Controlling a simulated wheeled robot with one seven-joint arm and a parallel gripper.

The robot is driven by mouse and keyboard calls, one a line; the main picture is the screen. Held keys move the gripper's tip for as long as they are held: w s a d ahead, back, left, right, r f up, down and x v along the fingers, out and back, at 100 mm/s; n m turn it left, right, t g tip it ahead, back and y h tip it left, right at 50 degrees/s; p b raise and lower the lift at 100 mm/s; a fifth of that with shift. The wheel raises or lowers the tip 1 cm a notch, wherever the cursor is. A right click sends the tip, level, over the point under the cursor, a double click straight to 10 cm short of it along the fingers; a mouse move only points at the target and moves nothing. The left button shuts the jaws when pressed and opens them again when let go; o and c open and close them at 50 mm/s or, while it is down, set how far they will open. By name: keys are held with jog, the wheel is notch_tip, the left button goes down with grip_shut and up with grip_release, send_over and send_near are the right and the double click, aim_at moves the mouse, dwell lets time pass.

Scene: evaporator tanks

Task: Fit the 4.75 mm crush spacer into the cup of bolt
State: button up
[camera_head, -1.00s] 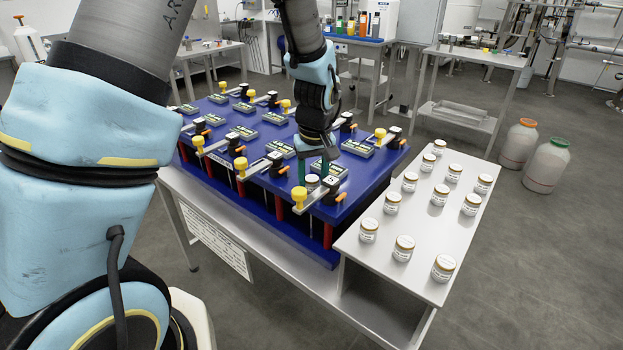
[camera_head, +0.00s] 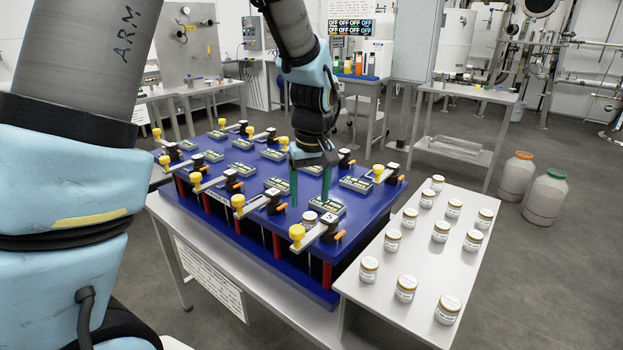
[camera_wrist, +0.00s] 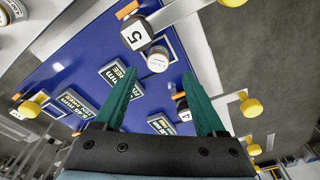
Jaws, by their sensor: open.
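My gripper (camera_head: 310,196) is open and empty, its two green fingers pointing down above the near right part of the blue board (camera_head: 262,222). A small white jar-like piece (camera_head: 309,218) stands on the board beside a block marked 5 (camera_head: 329,222). In the wrist view this piece (camera_wrist: 158,58) lies beyond the gap between the fingertips (camera_wrist: 158,80), apart from them, next to the block (camera_wrist: 136,34). Its label is too small to read. I cannot tell which piece is the 4.75 mm spacer or see into a bolt's cup.
Several labelled jars with tan lids (camera_head: 440,231) stand on the white side table (camera_head: 420,268). Yellow knobs (camera_head: 297,234), metal bars and green display boxes (camera_head: 328,205) crowd the blue board.

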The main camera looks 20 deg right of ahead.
aim_at(312, 219)
notch_tip(312, 219, up, 5)
jog(key=s+a+f, duration=0.1)
jog(key=a+f, duration=0.1)
jog(key=a, duration=1.3)
jog(key=s+a+f, duration=0.2)
jog(key=a, duration=1.3)
jog(key=shift+f, duration=0.35)
